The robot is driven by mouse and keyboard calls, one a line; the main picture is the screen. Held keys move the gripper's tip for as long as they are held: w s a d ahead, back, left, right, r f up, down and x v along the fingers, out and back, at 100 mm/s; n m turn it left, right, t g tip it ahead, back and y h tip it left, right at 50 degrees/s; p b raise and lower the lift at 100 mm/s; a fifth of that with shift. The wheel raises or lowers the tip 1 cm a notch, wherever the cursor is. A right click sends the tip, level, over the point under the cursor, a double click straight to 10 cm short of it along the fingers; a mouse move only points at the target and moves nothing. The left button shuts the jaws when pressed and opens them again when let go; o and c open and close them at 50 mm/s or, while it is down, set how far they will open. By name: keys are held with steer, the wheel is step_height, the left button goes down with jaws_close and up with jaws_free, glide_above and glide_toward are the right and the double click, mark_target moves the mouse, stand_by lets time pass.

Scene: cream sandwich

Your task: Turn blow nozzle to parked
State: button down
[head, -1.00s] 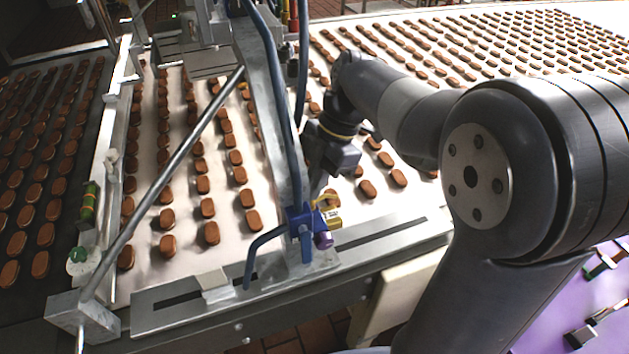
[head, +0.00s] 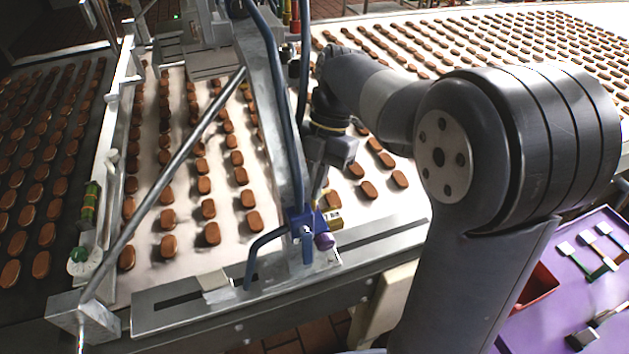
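A blue fitting (head: 301,222) sits at the lower end of a slanted metal post (head: 268,110) beside the belt. A bent blue tube (head: 262,250) runs from it to the left and down; I cannot tell for sure which part is the blow nozzle. A yellow piece (head: 333,218) and a purple knob (head: 325,241) are on the fitting's right side. My gripper (head: 318,198) points down just behind and above the fitting, close to the yellow piece. Its fingertips are partly hidden, so contact and opening are unclear.
Rows of brown biscuits lie on the pale belt (head: 388,205) and on a dark belt at left. A diagonal metal rod (head: 165,178) crosses the left side. A slotted metal rail (head: 180,315) runs along the front. A purple tray (head: 545,320) with tools is at lower right.

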steer(key=c, duration=1.6)
jaws_free()
steer(key=shift+o, duration=0.2)
steer(key=v, duration=0.5)
steer(key=shift+w+d+f+b, duration=0.1)
steer(key=shift+w+d+b, duration=0.3)
steer(key=shift+w, duration=0.05)
steer(key=w+d, duration=0.6)
steer(key=w, duration=0.2)
steer(key=shift+w+d+b, duration=0.3)
steer(key=shift+b, duration=0.15)
steer(key=shift+o, duration=0.5)
